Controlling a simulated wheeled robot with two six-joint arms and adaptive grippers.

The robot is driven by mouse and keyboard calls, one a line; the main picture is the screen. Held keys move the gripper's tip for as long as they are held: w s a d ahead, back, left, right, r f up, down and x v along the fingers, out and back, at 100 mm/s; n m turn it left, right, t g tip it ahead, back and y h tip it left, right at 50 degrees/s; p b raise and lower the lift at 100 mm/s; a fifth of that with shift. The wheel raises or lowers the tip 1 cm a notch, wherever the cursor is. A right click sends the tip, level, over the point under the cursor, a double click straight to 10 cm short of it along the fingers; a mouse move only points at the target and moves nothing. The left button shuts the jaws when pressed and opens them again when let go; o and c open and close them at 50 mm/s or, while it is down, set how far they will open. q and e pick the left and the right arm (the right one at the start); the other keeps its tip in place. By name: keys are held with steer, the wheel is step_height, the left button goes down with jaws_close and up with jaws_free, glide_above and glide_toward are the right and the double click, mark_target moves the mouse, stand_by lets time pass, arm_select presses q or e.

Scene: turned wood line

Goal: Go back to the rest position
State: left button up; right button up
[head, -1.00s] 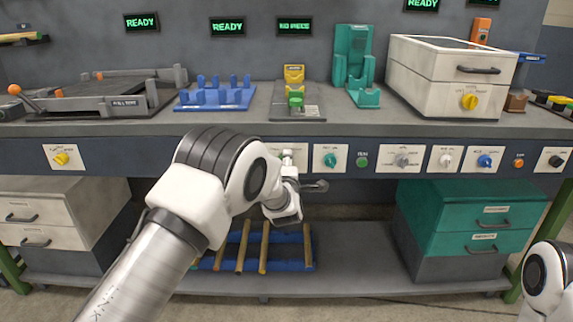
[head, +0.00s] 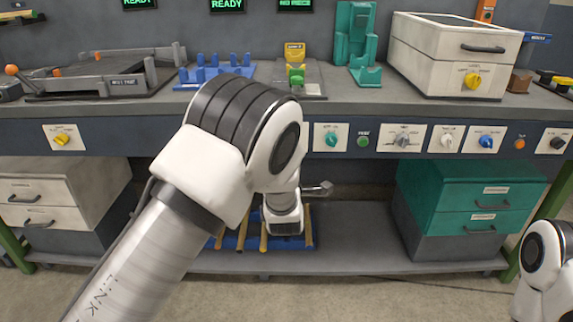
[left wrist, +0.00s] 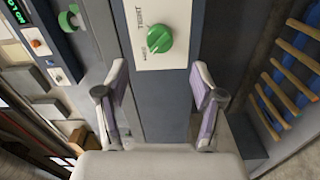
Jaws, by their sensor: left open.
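My left gripper (left wrist: 160,105) is open and empty in the left wrist view, its two fingers well apart. Past the fingertips is a panel with a green knob (left wrist: 160,39), which the fingers do not touch. In the head view my left arm reaches in from the lower left, in front of the bench; its wrist hangs below the bench front, and the fingers cannot be made out clearly. Only a piece of my right arm shows at the lower right edge; its gripper is out of view.
The workbench (head: 230,100) carries a blue rack (head: 215,73), a teal fixture (head: 355,45) and a cream box (head: 455,55). Teal drawers (head: 480,200) and cream drawers (head: 50,200) stand below. Wooden rods lie on the low shelf (head: 370,245) behind my left wrist.

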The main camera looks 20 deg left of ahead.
arm_select(q)
steer(key=shift+v, duration=1.25)
